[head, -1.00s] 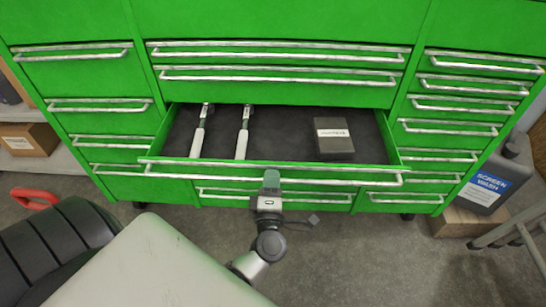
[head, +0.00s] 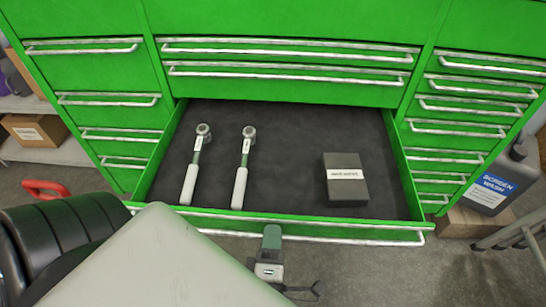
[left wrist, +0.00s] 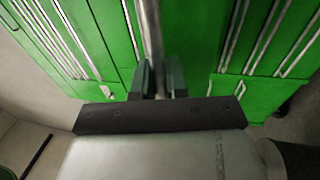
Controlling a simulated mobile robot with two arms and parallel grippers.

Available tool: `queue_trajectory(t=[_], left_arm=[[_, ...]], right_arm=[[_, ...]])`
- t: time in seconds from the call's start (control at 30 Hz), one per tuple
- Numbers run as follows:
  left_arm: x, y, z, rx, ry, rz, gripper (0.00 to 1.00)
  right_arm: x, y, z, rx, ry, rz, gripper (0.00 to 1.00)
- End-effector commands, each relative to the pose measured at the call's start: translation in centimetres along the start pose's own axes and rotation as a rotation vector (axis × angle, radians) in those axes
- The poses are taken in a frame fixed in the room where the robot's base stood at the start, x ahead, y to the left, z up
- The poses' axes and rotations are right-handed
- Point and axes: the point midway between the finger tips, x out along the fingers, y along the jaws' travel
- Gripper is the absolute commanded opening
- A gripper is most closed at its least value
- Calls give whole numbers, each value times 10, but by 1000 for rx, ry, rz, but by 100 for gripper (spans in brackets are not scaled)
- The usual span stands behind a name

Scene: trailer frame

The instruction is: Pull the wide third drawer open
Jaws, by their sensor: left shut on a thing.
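The wide third drawer (head: 270,160) of the green cabinet is pulled far out, showing its dark liner. Its long metal handle (head: 350,238) runs along the drawer's front edge. My left gripper (head: 271,238) is shut on this handle near its middle. In the left wrist view the fingers of my left gripper (left wrist: 159,80) stand on both sides of the handle bar (left wrist: 152,35). Two grey-handled tools, one on the left (head: 194,165) and one beside it (head: 243,167), and a dark labelled box (head: 346,180) lie in the drawer. My right gripper is not in view.
Closed drawers flank and top the open one, such as the wide one above (head: 290,70). A grey Screen Wash jug (head: 497,180) stands at right near metal legs.

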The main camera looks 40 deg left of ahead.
Motion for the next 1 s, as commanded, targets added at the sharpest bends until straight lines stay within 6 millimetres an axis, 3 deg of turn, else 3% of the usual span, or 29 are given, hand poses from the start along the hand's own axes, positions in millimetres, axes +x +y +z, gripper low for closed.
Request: queue_trajectory(t=[0.27,0.3,0.43,0.77,0.9,1.0], left_arm=[[-1,-1,0,0,-1,-3,0],[0,-1,0,0,-1,-3,20],[0,-1,0,0,-1,-2,38],[-4,-1,0,0,0,-2,38],[-23,-2,0,2,-2,-5,38],[-43,-3,0,3,-2,-7,38]], right_arm=[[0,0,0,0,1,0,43],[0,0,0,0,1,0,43],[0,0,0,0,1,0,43],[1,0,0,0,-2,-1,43],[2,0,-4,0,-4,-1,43],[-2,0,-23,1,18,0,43]])
